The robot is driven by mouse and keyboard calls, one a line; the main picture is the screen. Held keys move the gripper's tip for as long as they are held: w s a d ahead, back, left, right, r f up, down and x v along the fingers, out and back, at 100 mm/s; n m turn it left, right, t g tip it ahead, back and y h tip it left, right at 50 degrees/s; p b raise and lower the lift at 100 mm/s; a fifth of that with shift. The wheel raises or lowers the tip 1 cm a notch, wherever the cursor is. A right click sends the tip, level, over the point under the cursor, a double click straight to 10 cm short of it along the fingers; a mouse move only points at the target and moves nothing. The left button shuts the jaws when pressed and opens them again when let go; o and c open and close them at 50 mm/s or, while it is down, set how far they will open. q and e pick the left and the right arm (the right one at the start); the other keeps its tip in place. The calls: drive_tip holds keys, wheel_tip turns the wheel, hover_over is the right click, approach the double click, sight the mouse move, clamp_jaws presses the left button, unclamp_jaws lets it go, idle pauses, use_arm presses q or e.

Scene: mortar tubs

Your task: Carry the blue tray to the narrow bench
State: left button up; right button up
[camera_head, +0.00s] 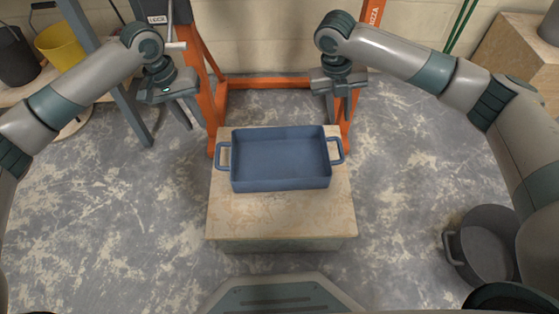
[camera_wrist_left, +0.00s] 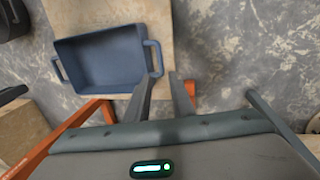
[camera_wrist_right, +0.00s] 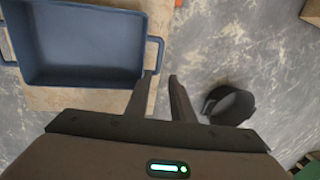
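The blue tray (camera_head: 281,183) is a rectangular, empty pan with a loop handle at each end. It sits level on a pale stone-topped block (camera_head: 280,220) in front of me. My left gripper (camera_head: 186,124) is open and empty, above and beyond the tray's left handle (camera_head: 223,157). My right gripper (camera_head: 338,116) is open and empty, beyond the right handle (camera_head: 337,151). Both wrist views show the tray (camera_wrist_left: 100,55) (camera_wrist_right: 80,78) with a gap between the fingers and nothing held. I cannot tell for certain which surface is the narrow bench.
Orange metal frames (camera_head: 268,81) stand behind the block. A bench at upper left holds a yellow bucket (camera_head: 60,45) and a dark bucket (camera_head: 15,60). A wooden bench (camera_head: 515,55) is at upper right. A dark tub (camera_head: 487,245) stands on the floor at right. Much floor is clear.

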sight(216, 155)
use_arm(q)
drive_tip(key=shift+f, duration=0.1)
use_arm(e)
drive_tip(key=shift+f, duration=0.1)
